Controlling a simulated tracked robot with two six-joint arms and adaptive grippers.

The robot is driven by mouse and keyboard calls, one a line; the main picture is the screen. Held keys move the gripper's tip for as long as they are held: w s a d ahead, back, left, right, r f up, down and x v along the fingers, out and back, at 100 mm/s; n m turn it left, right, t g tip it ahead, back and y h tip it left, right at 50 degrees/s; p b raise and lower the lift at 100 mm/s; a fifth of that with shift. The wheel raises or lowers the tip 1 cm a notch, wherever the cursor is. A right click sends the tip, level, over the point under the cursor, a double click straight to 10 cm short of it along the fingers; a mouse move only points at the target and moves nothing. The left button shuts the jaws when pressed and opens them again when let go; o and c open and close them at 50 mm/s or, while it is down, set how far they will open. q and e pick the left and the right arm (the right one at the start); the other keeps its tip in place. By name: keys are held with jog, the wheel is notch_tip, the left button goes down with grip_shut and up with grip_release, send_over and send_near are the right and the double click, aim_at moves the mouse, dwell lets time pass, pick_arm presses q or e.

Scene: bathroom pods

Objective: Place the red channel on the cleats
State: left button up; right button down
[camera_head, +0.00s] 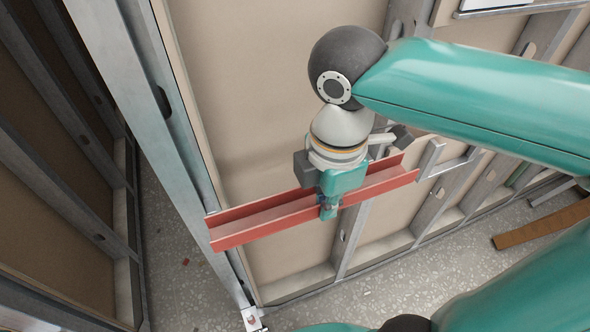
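The red channel (262,229) is a long U-shaped piece. It lies across the metal-framed panel, its left end by the corner stud and its right end higher. My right gripper (330,206) comes down over the middle of the channel and is shut on its near wall. A grey metal bracket (431,158), perhaps a cleat, stands just beyond the channel's right end. I cannot tell whether they touch. Any cleat at the left end is hidden or too small to tell. My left gripper is not in view.
The corner stud (150,95) rises at the left, with another framed wall (60,190) beyond a narrow gap. An orange-brown bar (545,224) lies on the speckled floor (400,279) at right. A small white item (252,319) sits by the corner's foot.

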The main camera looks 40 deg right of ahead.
jog(key=w+d+p, duration=0.2)
jog(key=w+d, duration=0.1)
jog(key=w, duration=0.7)
notch_tip(320, 180, down, 7)
jog(key=w, duration=0.1)
jog(key=shift+a, duration=0.15)
jog(key=shift+w, duration=0.1)
jog(key=shift+f, duration=0.2)
jog(key=c, duration=1.4)
grip_release()
jog(key=shift+o, duration=0.4)
jog(key=shift+r, duration=0.15)
